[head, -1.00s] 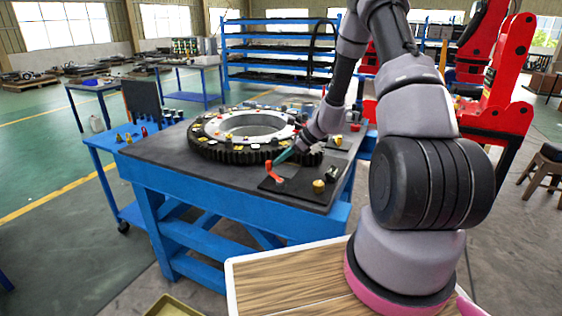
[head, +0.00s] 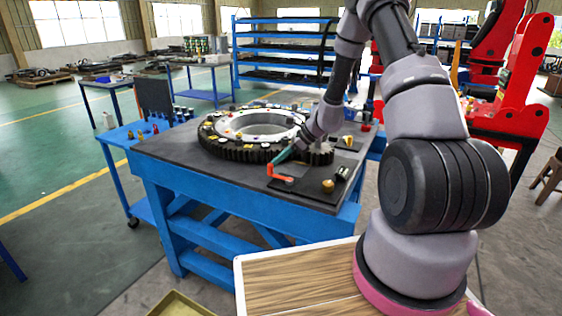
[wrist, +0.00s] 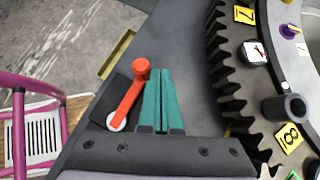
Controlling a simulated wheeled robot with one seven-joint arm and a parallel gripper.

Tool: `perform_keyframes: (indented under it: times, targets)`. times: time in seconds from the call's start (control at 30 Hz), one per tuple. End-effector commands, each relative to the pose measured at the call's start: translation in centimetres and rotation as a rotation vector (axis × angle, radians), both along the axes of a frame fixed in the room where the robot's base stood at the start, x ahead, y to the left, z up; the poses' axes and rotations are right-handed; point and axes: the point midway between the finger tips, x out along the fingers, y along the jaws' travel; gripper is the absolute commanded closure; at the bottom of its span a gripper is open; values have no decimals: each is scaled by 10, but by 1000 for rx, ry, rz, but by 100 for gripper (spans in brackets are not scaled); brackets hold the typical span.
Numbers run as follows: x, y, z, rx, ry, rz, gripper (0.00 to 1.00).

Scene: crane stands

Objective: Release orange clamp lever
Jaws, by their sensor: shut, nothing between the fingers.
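The orange clamp lever (head: 283,177) is on a dark plate (head: 305,188) near the front of the table, its knob end raised at the left. In the wrist view the lever (wrist: 130,95) slants from a pale round pivot at lower left up to its round knob. My gripper (head: 272,168) has teal fingers shut together with nothing between them. In the wrist view the gripper (wrist: 161,73) lies just right of the lever, its tips beside the knob; they look in contact, but I cannot be sure.
A large toothed ring (head: 235,153) with tags and small parts on it lies behind and left of the plate; its teeth are right of my fingers in the wrist view. A brass knob (head: 328,186) and a small dark part (head: 343,174) are right of the lever.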

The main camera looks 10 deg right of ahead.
Motion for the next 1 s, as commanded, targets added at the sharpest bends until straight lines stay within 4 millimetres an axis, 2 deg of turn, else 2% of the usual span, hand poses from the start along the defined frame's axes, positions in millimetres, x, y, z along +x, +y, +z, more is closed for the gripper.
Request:
perform_keyframes:
  times: [0.57,1.0]
  targets:
    - [-2,-7,3,-5,1,-3,100]
    - [-17,-62,59,-6,0,-4,100]
